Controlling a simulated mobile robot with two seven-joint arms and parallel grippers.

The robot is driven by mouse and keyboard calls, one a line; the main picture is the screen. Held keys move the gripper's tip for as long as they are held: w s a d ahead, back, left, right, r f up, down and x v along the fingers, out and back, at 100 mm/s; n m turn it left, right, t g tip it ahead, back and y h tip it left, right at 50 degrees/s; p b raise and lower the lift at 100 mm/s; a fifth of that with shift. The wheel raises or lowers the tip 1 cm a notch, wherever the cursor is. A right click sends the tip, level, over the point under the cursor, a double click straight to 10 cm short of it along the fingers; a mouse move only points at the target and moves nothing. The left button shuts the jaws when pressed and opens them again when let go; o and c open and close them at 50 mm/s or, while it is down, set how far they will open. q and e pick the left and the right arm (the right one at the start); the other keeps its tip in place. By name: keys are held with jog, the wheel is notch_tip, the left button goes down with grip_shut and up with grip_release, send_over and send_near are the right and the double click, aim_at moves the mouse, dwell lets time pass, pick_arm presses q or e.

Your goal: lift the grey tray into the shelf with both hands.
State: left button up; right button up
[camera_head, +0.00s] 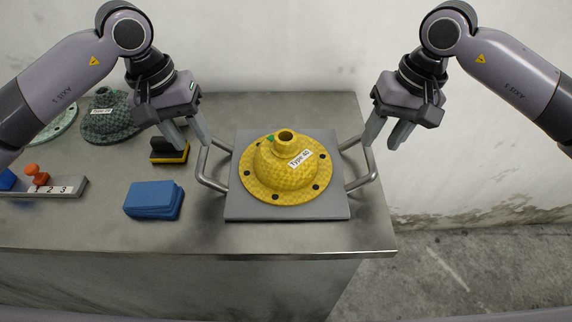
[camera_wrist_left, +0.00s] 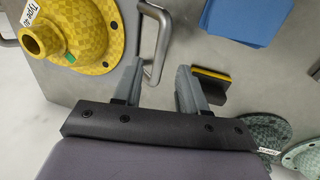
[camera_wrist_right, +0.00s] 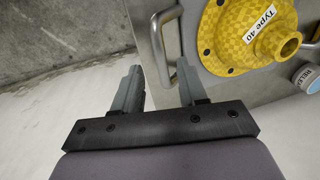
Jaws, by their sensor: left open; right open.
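The grey tray (camera_head: 240,208) lies flat on the metal table with a handle on each side. A yellow flanged dome labelled "Type 40" (camera_head: 286,170) sits on it. My left gripper (camera_head: 188,140) is open and empty above the left handle (camera_head: 206,168); in the left wrist view that handle (camera_wrist_left: 158,40) shows just beyond the space between the fingers. My right gripper (camera_head: 386,140) is open and empty near the right handle (camera_head: 364,170). In the right wrist view that handle (camera_wrist_right: 160,38) shows just beyond the fingertips. No shelf is in view.
Blue blocks (camera_head: 153,200), a black and yellow block (camera_head: 169,151) and a numbered holder (camera_head: 60,187) stand left of the tray. Dark green (camera_head: 108,122) and pale green flanged parts lie at the back left. The table's right edge is close to the right handle.

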aim_at(201, 153)
pick_arm(q)
jog(key=f, duration=0.3)
jog(key=d+f, duration=0.1)
jog(key=f, duration=0.2)
jog(key=shift+d, duration=0.1)
pick_arm(e)
jog(key=f, duration=0.3)
jog(key=a+f, duration=0.1)
jog(key=f, duration=0.2)
jog(key=shift+a, duration=0.1)
pick_arm(q)
grip_shut()
pick_arm(e)
grip_shut()
pick_arm(q)
jog(key=shift+r, duration=0.1)
pick_arm(e)
jog(key=shift+r, duration=0.1)
